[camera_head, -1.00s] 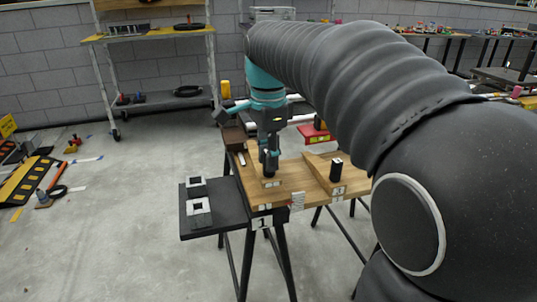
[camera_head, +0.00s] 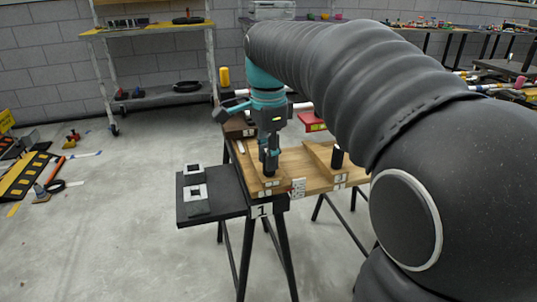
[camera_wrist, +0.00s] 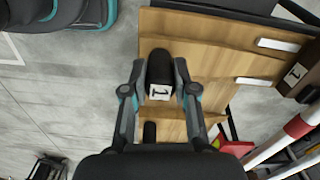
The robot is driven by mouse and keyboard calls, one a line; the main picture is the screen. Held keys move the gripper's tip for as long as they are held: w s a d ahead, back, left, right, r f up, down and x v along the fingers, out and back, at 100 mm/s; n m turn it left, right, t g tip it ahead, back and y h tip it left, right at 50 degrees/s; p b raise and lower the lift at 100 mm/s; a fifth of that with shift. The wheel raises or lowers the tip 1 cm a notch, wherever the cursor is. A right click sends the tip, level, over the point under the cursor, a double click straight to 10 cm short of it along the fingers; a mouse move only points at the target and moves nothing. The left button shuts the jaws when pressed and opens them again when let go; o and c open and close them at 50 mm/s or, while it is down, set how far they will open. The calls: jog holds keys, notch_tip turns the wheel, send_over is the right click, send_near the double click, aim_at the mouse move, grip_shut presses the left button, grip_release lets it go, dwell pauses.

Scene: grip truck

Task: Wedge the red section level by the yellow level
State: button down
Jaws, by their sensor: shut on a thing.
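My gripper (camera_head: 270,166) is shut on the black handle of a wooden wedge (camera_head: 270,186) at the near left of the wooden bench. In the wrist view the fingers flank the black handle (camera_wrist: 160,68), which carries a white label "1". I cannot tell if the wedge touches the bench. A second wedge (camera_head: 318,155) with a black handle (camera_head: 337,157) lies to the right. The red section (camera_head: 312,118) is behind, partly hidden by my arm, with the yellow level (camera_head: 317,127) at its front. The red section (camera_wrist: 238,149) is right of the gripper in the wrist view.
The wooden bench (camera_head: 300,181) stands on black trestles. A black side shelf (camera_head: 222,184) holds white-framed pieces (camera_head: 196,192). A dark brown block (camera_wrist: 295,78) and a red-and-white pipe (camera_wrist: 294,135) lie beyond the wedge.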

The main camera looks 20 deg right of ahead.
aim_at(251, 143)
jog(key=shift+w+p, duration=0.6)
jog(key=shift+w, duration=1.9)
jog(key=shift+w+p, duration=2.2)
jog(key=shift+w, duration=0.65)
jog(key=shift+w+f, duration=0.1)
jog(key=shift+w, duration=2.65)
jog(key=shift+w, duration=0.15)
jog(key=c, duration=0.8)
grip_release()
jog(key=shift+o, duration=0.2)
jog(key=o, duration=0.4)
